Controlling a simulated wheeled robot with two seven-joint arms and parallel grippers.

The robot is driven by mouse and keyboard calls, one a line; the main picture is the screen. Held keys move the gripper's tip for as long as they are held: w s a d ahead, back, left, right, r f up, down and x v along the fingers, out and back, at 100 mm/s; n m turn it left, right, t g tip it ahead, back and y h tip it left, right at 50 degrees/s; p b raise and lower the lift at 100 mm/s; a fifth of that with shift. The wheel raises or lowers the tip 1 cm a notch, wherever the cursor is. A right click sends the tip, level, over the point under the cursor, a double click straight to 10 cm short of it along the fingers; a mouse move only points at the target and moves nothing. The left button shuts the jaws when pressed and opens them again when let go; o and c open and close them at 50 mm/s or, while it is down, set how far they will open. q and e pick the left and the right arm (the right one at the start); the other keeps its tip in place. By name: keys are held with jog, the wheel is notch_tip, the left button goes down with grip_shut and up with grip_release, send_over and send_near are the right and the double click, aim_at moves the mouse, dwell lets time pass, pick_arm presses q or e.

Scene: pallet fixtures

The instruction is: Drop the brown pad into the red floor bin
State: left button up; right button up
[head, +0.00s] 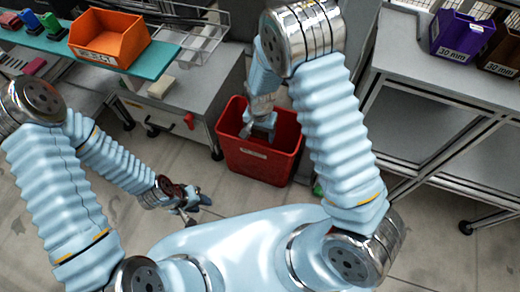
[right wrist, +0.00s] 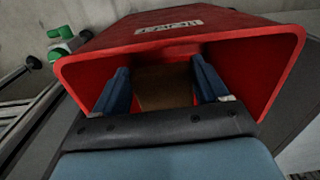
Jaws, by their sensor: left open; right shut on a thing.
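The red floor bin (head: 262,168) stands on the floor in the middle of the head view. Its open mouth and red walls fill much of the right wrist view (right wrist: 240,40). My right gripper (head: 262,126) reaches down into the bin's mouth. In the right wrist view its blue fingers (right wrist: 160,75) are shut on the brown pad (right wrist: 166,88), which lies between them inside the rim. The pad is hard to make out in the head view. My left gripper (head: 192,208) is open and empty, low over the floor left of the bin.
A teal-topped bench (head: 150,62) with an orange bin (head: 110,38) is at the upper left. A grey cabinet (head: 185,105) stands beside the red bin. A grey shelf rack (head: 430,75) with a purple bin (head: 458,36) is at the right. Floor left of the bin is clear.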

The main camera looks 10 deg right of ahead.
jog(key=o, duration=1.1)
jog(key=shift+r, duration=0.15)
notch_tip(320, 180, up, 14)
jog(key=shift+f+p, duration=0.15)
jog(key=shift+p, duration=0.65)
